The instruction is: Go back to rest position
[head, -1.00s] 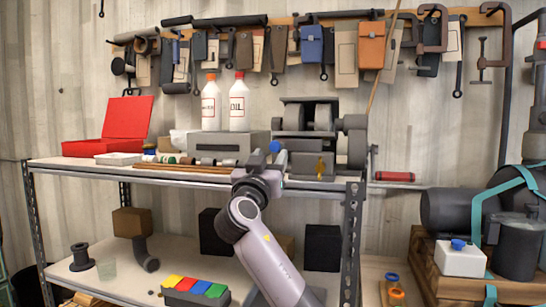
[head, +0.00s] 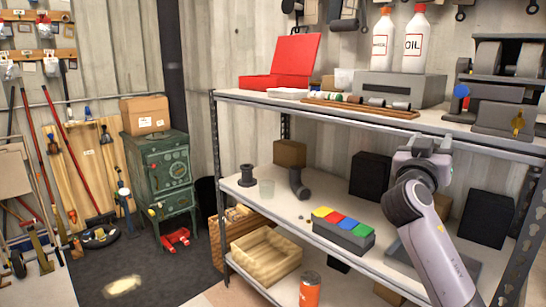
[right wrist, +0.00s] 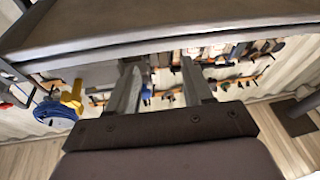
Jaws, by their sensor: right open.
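My right gripper (head: 428,146) is raised in front of the shelving unit, just below the front edge of its top shelf (head: 345,119) in the head view. In the right wrist view, its two fingers (right wrist: 161,85) stand apart with nothing between them. The underside of a shelf or board crosses the top of that view. My left gripper is not in view.
The lower shelf holds a box with coloured blocks (head: 343,235) and dark boxes. A red case (head: 283,68), oil bottles (head: 414,42) and a bench grinder (head: 505,85) stand on top.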

